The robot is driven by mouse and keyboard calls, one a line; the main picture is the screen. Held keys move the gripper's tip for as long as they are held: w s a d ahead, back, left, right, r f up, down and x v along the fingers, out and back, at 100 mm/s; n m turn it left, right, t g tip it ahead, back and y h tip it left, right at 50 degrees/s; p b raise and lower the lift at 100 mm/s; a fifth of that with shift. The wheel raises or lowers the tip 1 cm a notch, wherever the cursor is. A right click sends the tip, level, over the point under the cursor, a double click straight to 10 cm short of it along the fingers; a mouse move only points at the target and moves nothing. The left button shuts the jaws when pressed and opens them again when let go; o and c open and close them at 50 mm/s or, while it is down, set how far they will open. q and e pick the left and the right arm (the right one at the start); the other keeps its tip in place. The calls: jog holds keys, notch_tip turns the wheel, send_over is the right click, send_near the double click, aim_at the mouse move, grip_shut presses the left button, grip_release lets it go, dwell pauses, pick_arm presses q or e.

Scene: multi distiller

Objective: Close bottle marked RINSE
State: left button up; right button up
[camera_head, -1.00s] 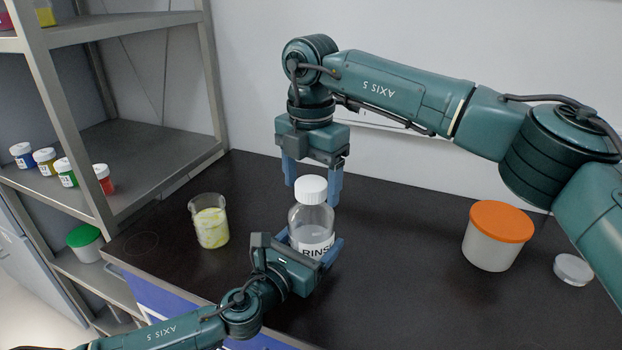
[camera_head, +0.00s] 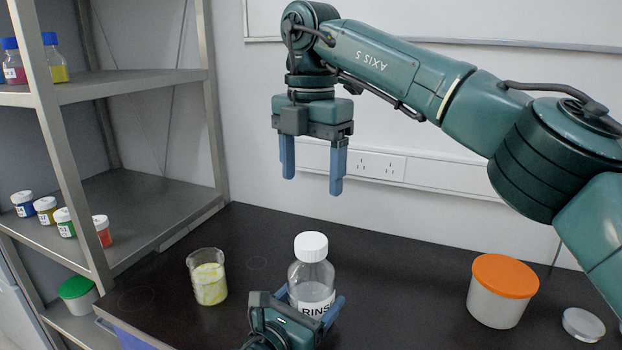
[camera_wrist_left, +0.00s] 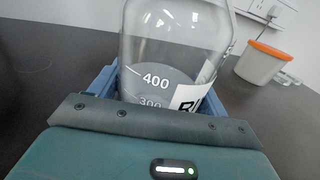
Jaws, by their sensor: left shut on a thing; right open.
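The clear bottle marked RINSE (camera_head: 312,281) stands upright on the dark bench in the head view, with grey liquid in its lower part. A white cap (camera_head: 311,246) sits on its neck. My left gripper (camera_head: 310,308) is shut around the bottle's lower body. The left wrist view shows the bottle (camera_wrist_left: 175,60) close up between the blue fingers, with volume marks and part of the label. My right gripper (camera_head: 312,182) is open and empty, pointing down, clear above the cap.
A beaker with yellowish contents (camera_head: 208,278) stands left of the bottle. A white tub with an orange lid (camera_head: 502,290) and a small clear lid (camera_head: 583,324) are at the right. A metal shelf (camera_head: 140,205) with small jars stands at the left. The bench between bottle and tub is clear.

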pick_arm(q)
jog(key=o, duration=1.9)
jog(key=v, duration=1.3)
jog(key=shift+s+b, duration=0.1)
jog(key=shift+b, duration=0.2)
